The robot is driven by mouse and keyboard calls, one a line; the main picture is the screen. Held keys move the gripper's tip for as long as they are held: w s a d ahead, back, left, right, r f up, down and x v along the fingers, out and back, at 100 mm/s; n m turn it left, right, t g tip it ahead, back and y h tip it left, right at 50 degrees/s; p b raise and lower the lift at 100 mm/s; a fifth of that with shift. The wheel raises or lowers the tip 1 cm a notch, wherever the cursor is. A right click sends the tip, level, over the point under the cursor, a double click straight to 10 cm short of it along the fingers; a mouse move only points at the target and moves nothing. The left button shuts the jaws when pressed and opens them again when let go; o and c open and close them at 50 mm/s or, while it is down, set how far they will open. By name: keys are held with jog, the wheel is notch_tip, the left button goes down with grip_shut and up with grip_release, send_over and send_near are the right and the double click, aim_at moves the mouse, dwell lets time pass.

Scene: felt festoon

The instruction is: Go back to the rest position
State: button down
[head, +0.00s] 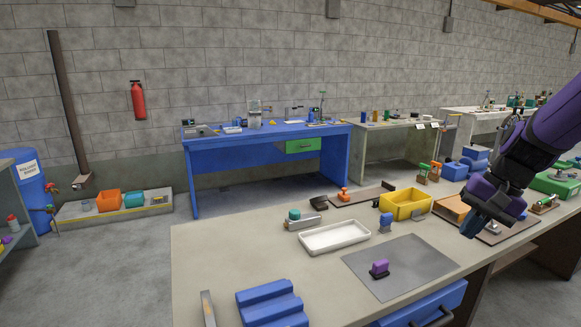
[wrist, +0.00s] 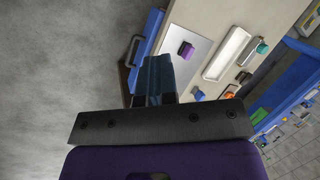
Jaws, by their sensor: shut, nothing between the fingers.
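My gripper (head: 470,228) is at the right of the head view, at the end of my purple and black arm. It is above the right front part of the workbench (head: 220,240) and holds nothing. In the wrist view my gripper (wrist: 154,62) shows its blue fingers together, with the grey floor, the bench edge and a blue drawer beyond. A purple-topped block (head: 380,267) stands on the grey mat (head: 420,258), left of my gripper; it also shows in the wrist view (wrist: 186,49).
On the bench are a white tray (head: 335,237), a yellow bin (head: 404,204), a blue ridged block (head: 270,303) and a small blue item (head: 386,222). A blue drawer (head: 430,308) is under the front edge. Another blue bench (head: 262,155) stands behind.

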jog(key=s+a+r+n+t+h, duration=0.2)
jog(key=s+r, duration=0.3)
jog(key=s, duration=0.4)
jog(key=s+a+r+n+t+h, duration=0.2)
jog(key=s+r+n, duration=0.2)
jog(key=s, duration=0.5)
jog(key=shift+a+r, duration=0.25)
jog(key=shift+r, duration=0.5)
